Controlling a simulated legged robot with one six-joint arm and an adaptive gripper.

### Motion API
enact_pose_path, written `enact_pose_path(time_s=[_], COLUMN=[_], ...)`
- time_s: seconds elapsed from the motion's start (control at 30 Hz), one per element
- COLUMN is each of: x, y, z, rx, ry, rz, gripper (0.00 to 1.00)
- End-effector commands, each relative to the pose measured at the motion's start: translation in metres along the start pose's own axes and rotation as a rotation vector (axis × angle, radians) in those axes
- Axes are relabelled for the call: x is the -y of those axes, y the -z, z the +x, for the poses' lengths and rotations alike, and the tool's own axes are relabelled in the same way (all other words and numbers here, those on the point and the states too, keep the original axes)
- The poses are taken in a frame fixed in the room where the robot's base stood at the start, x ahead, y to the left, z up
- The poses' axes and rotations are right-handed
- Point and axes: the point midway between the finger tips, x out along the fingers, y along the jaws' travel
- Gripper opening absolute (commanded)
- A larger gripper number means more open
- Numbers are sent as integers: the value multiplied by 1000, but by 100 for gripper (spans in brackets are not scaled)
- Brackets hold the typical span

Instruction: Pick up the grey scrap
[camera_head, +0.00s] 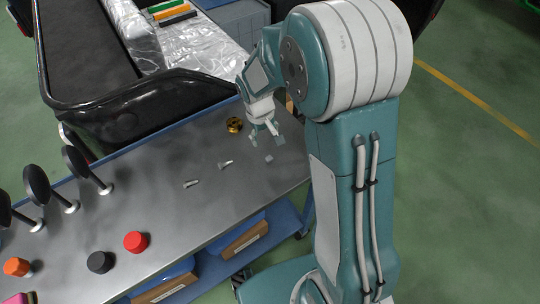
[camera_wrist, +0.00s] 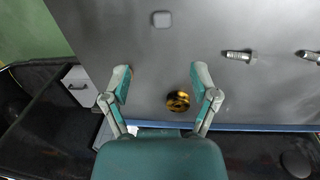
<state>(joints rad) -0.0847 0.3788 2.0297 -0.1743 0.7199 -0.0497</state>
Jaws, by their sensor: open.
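The grey scrap (camera_head: 269,158) is a small pale grey piece lying flat on the metal table, near its right end. In the wrist view the grey scrap (camera_wrist: 162,19) is a small rounded square near the top edge, ahead of the fingertips and roughly centred between them. My gripper (camera_head: 265,139) is open and empty above the table, just short of the scrap and apart from it. In the wrist view the two fingers of my gripper (camera_wrist: 161,75) are spread wide, with bare table between their tips. Nothing hides the scrap.
A brass ring-like part (camera_head: 234,125) lies close to my gripper, near the right finger in the wrist view (camera_wrist: 177,101). Two bolts (camera_head: 226,165) (camera_head: 191,183) lie to the left. Red (camera_head: 136,242) and black (camera_head: 101,262) knobs stand farther left. A black bin (camera_head: 130,105) borders the table's far side.

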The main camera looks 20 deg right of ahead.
Motion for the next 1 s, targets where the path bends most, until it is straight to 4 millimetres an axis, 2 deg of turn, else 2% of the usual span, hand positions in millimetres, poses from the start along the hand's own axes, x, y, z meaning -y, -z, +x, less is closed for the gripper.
enact_pose_path(time_s=[0.2,0.43,0.7,0.97,1.0], x=[-1,-4,-1,-1,-1], y=[-2,-5,-9,-8,-8], z=[37,56,94,98,98], rx=[4,2,2,-1,-1], ry=[3,6,3,3,3], rz=[-2,1,0,0,0], gripper=[77,77,77,77,72])
